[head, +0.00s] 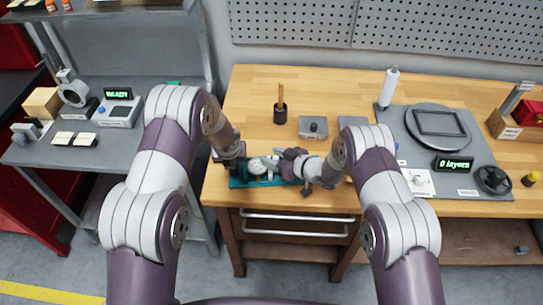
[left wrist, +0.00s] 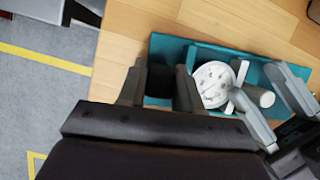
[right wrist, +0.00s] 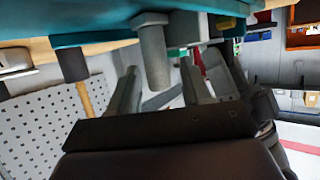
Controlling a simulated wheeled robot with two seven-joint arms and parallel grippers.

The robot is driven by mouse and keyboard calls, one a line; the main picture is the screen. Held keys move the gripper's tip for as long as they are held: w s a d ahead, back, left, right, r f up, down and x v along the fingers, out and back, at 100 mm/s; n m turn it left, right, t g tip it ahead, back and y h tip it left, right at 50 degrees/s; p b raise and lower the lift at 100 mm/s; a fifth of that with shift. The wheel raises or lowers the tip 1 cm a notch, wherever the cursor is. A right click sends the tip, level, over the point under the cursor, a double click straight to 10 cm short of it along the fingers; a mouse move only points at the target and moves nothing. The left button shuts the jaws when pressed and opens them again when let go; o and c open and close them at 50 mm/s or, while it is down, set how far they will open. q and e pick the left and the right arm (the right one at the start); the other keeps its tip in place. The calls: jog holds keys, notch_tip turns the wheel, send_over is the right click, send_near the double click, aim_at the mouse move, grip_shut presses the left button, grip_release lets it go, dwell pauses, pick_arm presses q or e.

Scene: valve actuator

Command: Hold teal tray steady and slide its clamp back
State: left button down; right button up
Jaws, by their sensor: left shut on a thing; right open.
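The teal tray (head: 240,182) lies at the front edge of the wooden bench, and in the left wrist view (left wrist: 205,47) it holds a white round gauge (left wrist: 213,84). My left gripper (left wrist: 159,76) is shut on a dark block at the tray's left end. A grey cylinder with a wider head (right wrist: 153,55), apparently the clamp, sticks out at the tray's right part. It also shows in the left wrist view (left wrist: 260,97). My right gripper (right wrist: 160,80) is open, with its fingers on either side of the cylinder. I cannot tell whether they touch it.
On the bench behind the tray stand a black cup with a wooden-handled tool (head: 280,112) and a grey box (head: 313,127). A grey mat with a round plate (head: 438,122) lies to the right. A side table (head: 75,158) with a READY display stands left, beyond a gap.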

jog(key=shift+w+a+f, duration=0.2)
jog(key=shift+w+a, duration=0.15)
jog(key=shift+a, duration=0.1)
grip_shut()
jog(key=d, duration=0.5)
jog(key=shift+w+d, duration=0.15)
jog(key=shift+w, duration=0.25)
grip_release()
jog(key=v, duration=1.2)
